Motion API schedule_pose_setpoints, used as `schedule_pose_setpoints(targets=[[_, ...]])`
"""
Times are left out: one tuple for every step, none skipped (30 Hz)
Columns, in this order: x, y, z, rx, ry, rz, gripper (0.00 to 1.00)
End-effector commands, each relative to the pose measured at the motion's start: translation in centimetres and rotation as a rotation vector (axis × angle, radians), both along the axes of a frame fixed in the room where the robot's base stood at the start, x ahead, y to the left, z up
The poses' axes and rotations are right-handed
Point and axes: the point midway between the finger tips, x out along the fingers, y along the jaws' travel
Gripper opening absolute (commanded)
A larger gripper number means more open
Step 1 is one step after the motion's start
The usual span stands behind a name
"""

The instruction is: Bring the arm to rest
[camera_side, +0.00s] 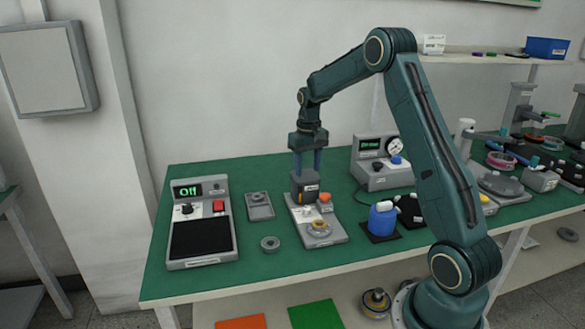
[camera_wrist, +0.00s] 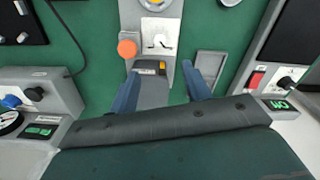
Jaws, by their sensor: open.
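My gripper (camera_side: 307,172) points down over the bench, at the back end of a grey fixture (camera_side: 328,239). Its two blue fingers are open. A dark grey block (camera_side: 304,187) with an orange mark stands on the fixture directly below the fingers. In the wrist view the fingers (camera_wrist: 161,92) are spread to either side of this block (camera_wrist: 150,90). I cannot tell whether either finger touches it. The fixture also carries an orange knob (camera_side: 325,197) and a round part with a yellowish ring (camera_side: 319,227).
On the green bench (camera_side: 265,268), a device with a lit display (camera_side: 201,220) stands left, beside a small grey tray (camera_side: 259,206) and a grey ring (camera_side: 270,244). A gauge box (camera_side: 380,172) stands behind right, a blue bottle (camera_side: 382,218) right. Space above is clear.

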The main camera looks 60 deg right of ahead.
Motion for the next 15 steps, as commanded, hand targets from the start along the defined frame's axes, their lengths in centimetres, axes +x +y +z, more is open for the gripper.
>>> schedule_pose_setpoints(targets=[[0.0, 0.0, 0.0, 0.0, 0.0, 0.0, 0.48], [0.0, 0.0, 0.0, 0.0, 0.0, 0.0, 0.48], [0.0, 0.0, 0.0, 0.0, 0.0, 0.0, 0.48], [0.0, 0.0, 0.0, 0.0, 0.0, 0.0, 0.48], [0.0, 0.0, 0.0, 0.0, 0.0, 0.0, 0.48], [0.0, 0.0, 0.0, 0.0, 0.0, 0.0, 0.48], [0.0, 0.0, 0.0, 0.0, 0.0, 0.0, 0.48], [0.0, 0.1, 0.1, 0.0, -0.001, 0.001, 0.48], [0.0, 0.1, 0.2, -0.001, -0.002, 0.002, 0.48], [0.0, 0.2, 0.3, -0.001, -0.003, 0.003, 0.48], [0.0, 0.4, 0.4, -0.002, -0.004, 0.005, 0.48], [-0.1, 0.6, 0.7, -0.005, -0.007, 0.008, 0.48], [-0.1, 0.8, 1.0, -0.007, -0.01, 0.011, 0.48], [-0.1, 1.1, 1.3, -0.009, -0.014, 0.015, 0.48], [-0.2, 1.6, 1.8, -0.012, -0.019, 0.021, 0.48]])
